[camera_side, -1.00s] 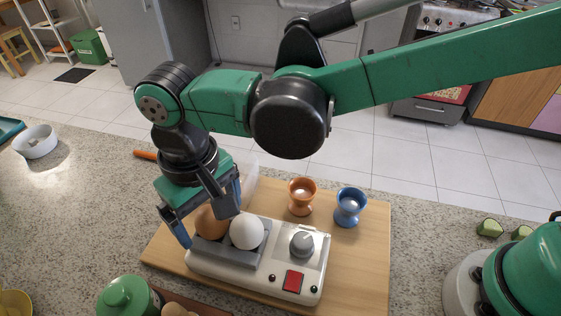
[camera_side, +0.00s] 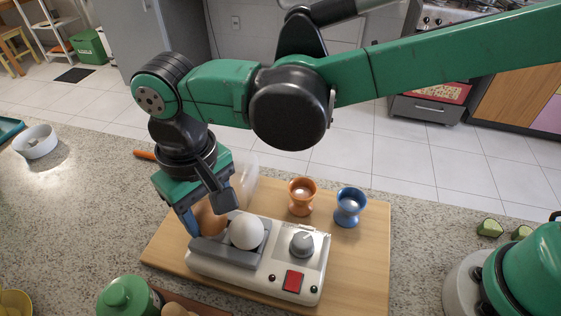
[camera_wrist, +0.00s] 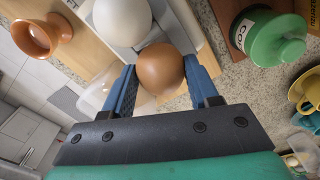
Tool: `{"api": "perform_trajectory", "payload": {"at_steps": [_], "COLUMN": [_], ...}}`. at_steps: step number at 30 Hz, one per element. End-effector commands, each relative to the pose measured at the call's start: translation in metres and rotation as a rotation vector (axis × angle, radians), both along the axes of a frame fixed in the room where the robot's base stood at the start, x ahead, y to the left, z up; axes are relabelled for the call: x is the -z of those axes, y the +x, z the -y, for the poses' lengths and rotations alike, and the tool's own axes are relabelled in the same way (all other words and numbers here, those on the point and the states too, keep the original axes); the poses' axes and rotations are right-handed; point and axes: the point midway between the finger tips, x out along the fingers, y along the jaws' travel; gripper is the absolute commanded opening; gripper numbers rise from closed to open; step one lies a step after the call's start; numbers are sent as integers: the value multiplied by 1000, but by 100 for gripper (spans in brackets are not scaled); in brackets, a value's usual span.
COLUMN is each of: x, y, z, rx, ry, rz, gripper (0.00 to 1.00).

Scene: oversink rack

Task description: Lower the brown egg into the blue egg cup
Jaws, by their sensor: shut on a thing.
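The brown egg (camera_side: 211,217) is between the blue fingers of my gripper (camera_side: 205,212), at the left end of the egg cooker (camera_side: 261,281). In the wrist view my gripper (camera_wrist: 160,82) is shut on the brown egg (camera_wrist: 161,68), one finger on each side. The egg is slightly raised beside the white egg (camera_side: 246,232), which sits in the cooker's grey tray. The blue egg cup (camera_side: 350,208) stands upright and looks empty at the back right of the wooden board.
An orange egg cup (camera_side: 302,197) stands left of the blue one. A clear cover (camera_side: 243,180) is behind my gripper. The wooden board (camera_side: 362,270) has bare room at right. A green-lidded jar (camera_side: 128,297) stands in front.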

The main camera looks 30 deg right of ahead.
Motion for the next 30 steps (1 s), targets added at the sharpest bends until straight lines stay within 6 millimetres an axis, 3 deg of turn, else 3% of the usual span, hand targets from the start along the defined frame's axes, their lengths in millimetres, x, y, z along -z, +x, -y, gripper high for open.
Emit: {"api": "perform_trajectory", "payload": {"at_steps": [12, 19, 23, 30], "x": [-68, -90, -98, -107], "y": [0, -1, -5, -17], "z": [0, 5, 21, 70], "rx": [0, 1, 3, 5], "ry": [-1, -1, -1, -1], "rz": [-1, -1, -1, -1], "gripper": [1, 1, 1, 1]}}
